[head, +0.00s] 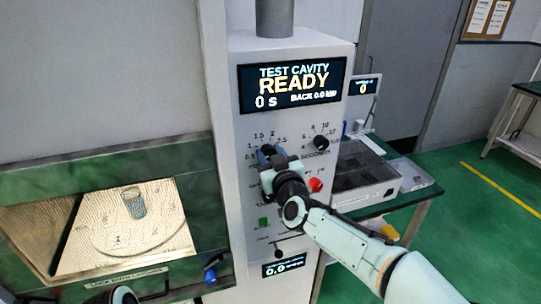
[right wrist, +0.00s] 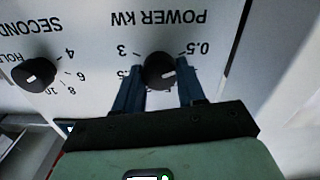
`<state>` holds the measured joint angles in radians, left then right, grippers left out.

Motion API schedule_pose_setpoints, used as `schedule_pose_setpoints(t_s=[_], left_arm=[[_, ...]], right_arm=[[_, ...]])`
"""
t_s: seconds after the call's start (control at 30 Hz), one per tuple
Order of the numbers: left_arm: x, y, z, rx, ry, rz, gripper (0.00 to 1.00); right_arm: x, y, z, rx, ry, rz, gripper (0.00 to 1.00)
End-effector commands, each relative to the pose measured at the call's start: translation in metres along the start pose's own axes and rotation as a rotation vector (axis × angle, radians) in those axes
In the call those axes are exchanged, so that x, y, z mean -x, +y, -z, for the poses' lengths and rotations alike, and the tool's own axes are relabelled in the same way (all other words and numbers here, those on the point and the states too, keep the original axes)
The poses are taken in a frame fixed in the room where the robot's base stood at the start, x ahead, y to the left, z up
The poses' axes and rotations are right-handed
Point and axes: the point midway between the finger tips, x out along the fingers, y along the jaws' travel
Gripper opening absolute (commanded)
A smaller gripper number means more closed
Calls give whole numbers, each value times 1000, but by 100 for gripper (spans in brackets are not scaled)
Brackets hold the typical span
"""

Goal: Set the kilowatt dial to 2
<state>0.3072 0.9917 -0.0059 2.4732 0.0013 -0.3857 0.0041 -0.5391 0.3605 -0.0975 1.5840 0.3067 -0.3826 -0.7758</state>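The kilowatt dial (right wrist: 160,70) is a round black knob under the upside-down "POWER KW" lettering in the right wrist view, with 0.5 and 3 showing beside it. A pale mark shows on its face, but I cannot read the exact setting. My right gripper (right wrist: 161,84) has its two blue fingers closed in on either side of the knob. In the head view my right gripper (head: 266,158) covers the dial on the panel's left. Part of my left gripper (head: 122,296) shows at the bottom edge; its fingers are not clear.
The seconds dial (head: 321,142) sits right of the kilowatt dial. A red button (head: 316,185) and a green button (head: 264,223) are below. The display (head: 292,85) reads READY, 0 s, BACK 0.0 kW. A lit cavity (head: 75,240) holding a glass (head: 134,204) lies left.

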Motion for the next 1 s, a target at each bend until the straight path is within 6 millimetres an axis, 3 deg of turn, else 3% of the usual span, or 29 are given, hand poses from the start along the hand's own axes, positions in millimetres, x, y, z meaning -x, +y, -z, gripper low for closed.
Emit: schedule_pose_setpoints(t_s=[0.47,1.0], left_arm=[[-5,-3,-3,2,-4,2,43],[-25,-14,-14,7,-19,7,43]], right_arm=[[0,1,-1,-96,-2,-1,9],[0,1,-2,-567,-1,-1,9]])
